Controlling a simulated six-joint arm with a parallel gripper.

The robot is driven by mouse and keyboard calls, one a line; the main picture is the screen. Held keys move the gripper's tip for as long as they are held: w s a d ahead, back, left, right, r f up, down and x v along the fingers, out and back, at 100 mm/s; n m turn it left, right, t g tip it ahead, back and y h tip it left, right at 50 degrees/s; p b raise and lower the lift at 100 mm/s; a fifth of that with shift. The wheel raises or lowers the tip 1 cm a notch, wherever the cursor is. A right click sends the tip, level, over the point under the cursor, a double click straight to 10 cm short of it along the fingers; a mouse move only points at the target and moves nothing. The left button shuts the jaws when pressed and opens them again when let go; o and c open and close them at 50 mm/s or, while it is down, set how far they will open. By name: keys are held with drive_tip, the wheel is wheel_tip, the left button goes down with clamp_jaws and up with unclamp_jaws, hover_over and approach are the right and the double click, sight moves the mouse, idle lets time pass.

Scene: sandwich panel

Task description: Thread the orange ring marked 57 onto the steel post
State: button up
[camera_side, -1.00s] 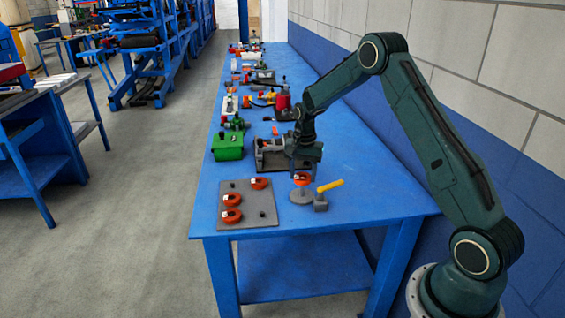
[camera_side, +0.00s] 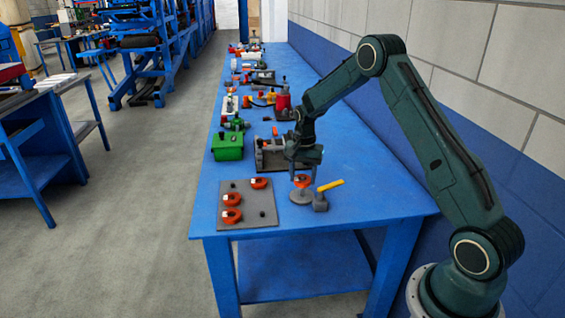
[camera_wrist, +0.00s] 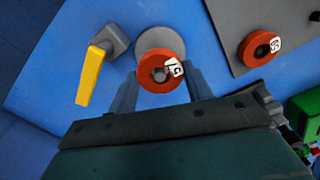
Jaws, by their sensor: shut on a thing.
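My gripper (camera_side: 303,173) points down and is shut on an orange-red ring (camera_side: 302,182), with one finger on either side of it. The ring also shows in the wrist view (camera_wrist: 148,83), between the fingers; its white label is too blurred to read surely. It is over a round grey base (camera_side: 300,198), which shows partly behind it in the wrist view (camera_wrist: 150,37). Something greyish shows in the ring's hole; I cannot tell how far the post passes through. The steel post is mostly hidden by the ring and fingers.
A grey plate (camera_side: 250,204) at left carries three more orange-red rings (camera_side: 231,216) and a small dark peg. A grey block with a yellow handle (camera_side: 331,185) stands close right of the base. A grey fixture (camera_side: 268,160) and a green box (camera_side: 228,146) are behind.

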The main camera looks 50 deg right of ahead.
sight(303, 178)
drive_tip(key=shift+f, duration=2.15)
idle(1.4)
drive_tip(key=o, duration=1.4)
drive_tip(key=shift+r, duration=0.2)
drive_tip(key=shift+r, duration=5.9)
